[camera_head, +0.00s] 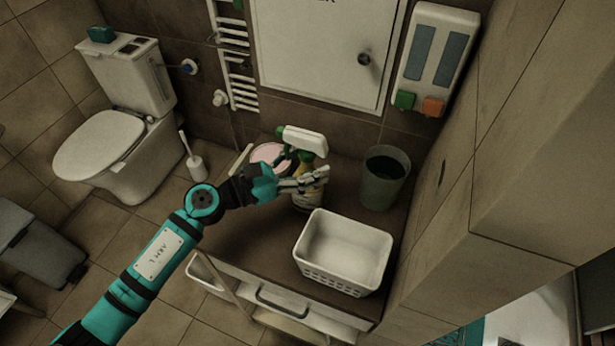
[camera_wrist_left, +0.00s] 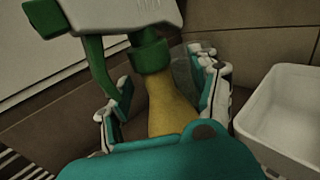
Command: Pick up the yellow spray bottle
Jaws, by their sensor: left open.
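The yellow spray bottle (camera_head: 307,190) stands upright on the brown counter top (camera_head: 245,238), with a white and green spray head on top. My left gripper (camera_head: 300,182) is at the bottle's body, below the spray head, and partly covers it. In the left wrist view the yellow bottle (camera_wrist_left: 168,108) is between the two open fingers of my left gripper (camera_wrist_left: 165,100). The green trigger hangs near the left finger. I cannot tell whether either finger touches the bottle. The bottle's lower part is hidden behind the gripper's palm in the wrist view. My right gripper is not in view.
A white basket (camera_head: 345,248) stands in front of the bottle, and it also shows in the wrist view (camera_wrist_left: 285,125). A grey-green bin (camera_head: 383,180) stands to the right. A pinkish round thing (camera_head: 268,153) lies behind the gripper. A wall cabinet (camera_head: 325,50) is behind.

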